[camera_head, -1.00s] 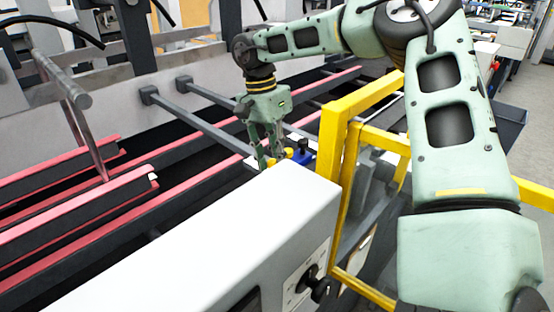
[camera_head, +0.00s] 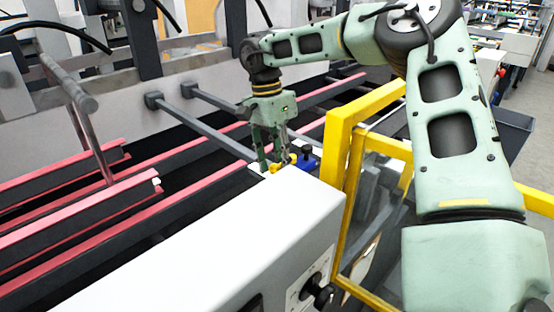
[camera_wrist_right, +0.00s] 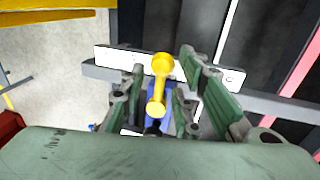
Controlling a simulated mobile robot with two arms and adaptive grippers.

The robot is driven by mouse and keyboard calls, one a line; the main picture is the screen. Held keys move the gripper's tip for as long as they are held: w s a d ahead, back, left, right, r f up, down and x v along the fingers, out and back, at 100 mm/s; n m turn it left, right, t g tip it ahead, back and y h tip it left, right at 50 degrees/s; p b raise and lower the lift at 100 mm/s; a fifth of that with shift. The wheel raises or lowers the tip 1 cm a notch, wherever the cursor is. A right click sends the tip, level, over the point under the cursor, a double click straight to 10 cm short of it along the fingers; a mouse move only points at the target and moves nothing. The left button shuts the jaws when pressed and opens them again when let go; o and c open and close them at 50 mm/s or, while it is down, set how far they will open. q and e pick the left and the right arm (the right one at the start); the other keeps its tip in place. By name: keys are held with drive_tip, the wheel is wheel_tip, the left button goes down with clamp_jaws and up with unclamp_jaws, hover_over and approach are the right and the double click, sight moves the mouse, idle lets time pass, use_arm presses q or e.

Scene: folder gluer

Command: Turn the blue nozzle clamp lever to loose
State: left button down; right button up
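The blue nozzle clamp (camera_head: 307,161) sits at the far end of the white machine housing, with a black knob on top. Its yellow lever (camera_wrist_right: 158,88) shows clearly in the right wrist view as a bar with a round knob at its upper end, over the blue body (camera_wrist_right: 160,108). My right gripper (camera_head: 275,163) points down at the clamp in the head view. In the wrist view its two green fingers (camera_wrist_right: 166,76) stand apart, one on each side of the lever, with gaps visible. Finger contact with the lever is not apparent. My left gripper is out of view.
A yellow guard frame (camera_head: 344,140) stands close to the right of the clamp. The white housing (camera_head: 235,235) lies in front, with a black knob (camera_head: 318,292) on its side. Red-edged rails (camera_head: 205,178) run to the left.

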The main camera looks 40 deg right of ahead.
wheel_tip(320, 180, up, 12)
drive_tip(key=w, duration=0.2)
drive_tip(key=shift+w+f, duration=0.15)
idle(0.4)
idle(0.4)
